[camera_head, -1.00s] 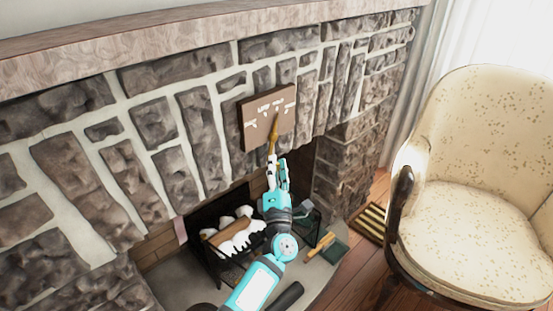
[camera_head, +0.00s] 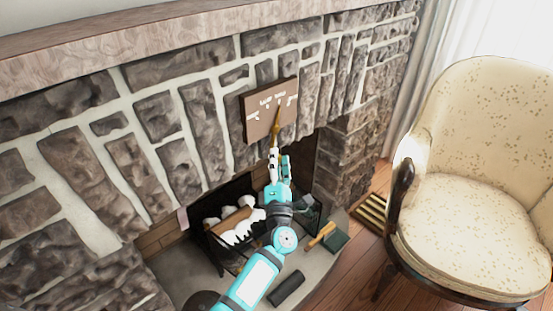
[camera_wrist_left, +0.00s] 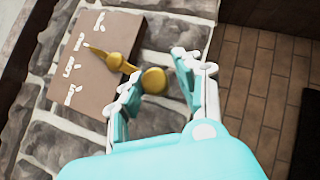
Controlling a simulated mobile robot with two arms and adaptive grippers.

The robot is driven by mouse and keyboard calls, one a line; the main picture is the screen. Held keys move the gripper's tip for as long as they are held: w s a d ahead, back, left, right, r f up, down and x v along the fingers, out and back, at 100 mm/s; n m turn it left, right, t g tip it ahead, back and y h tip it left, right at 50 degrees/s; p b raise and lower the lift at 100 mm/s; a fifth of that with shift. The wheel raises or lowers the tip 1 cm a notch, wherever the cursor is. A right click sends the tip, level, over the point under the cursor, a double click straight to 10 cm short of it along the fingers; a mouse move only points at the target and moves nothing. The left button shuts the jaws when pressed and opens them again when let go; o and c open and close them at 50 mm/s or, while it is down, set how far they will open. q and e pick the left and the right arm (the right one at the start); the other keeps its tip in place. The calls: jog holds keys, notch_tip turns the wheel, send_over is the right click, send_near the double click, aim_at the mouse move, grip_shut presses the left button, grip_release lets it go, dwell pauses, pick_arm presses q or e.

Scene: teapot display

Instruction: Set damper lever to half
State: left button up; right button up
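The damper plate (camera_head: 257,129) is a brown square with white markings, fixed to the stone fireplace front. A brass damper lever (camera_head: 276,126) crosses its face, pointed tip up near the markings and handle end down past the lower edge. In the left wrist view, the lever (camera_wrist_left: 115,60) ends in a round knob (camera_wrist_left: 154,80). My left gripper (camera_head: 279,158) is just below the plate at the handle end. Its fingers (camera_wrist_left: 160,78) are apart, with the knob showing between them, closer to the left finger. I cannot tell whether they touch it. My right gripper is not in view.
A cream armchair (camera_head: 475,230) stands at the right. A brush (camera_head: 320,236) lies on the hearth. The mantel (camera_head: 200,43) runs along the top.

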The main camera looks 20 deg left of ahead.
pick_arm(q)
jog(key=shift+o, duration=1)
jog(key=shift+a+r, duration=0.1)
jog(key=shift+r, duration=0.1)
jog(key=shift+y, duration=0.3)
jog(key=v, duration=1.2)
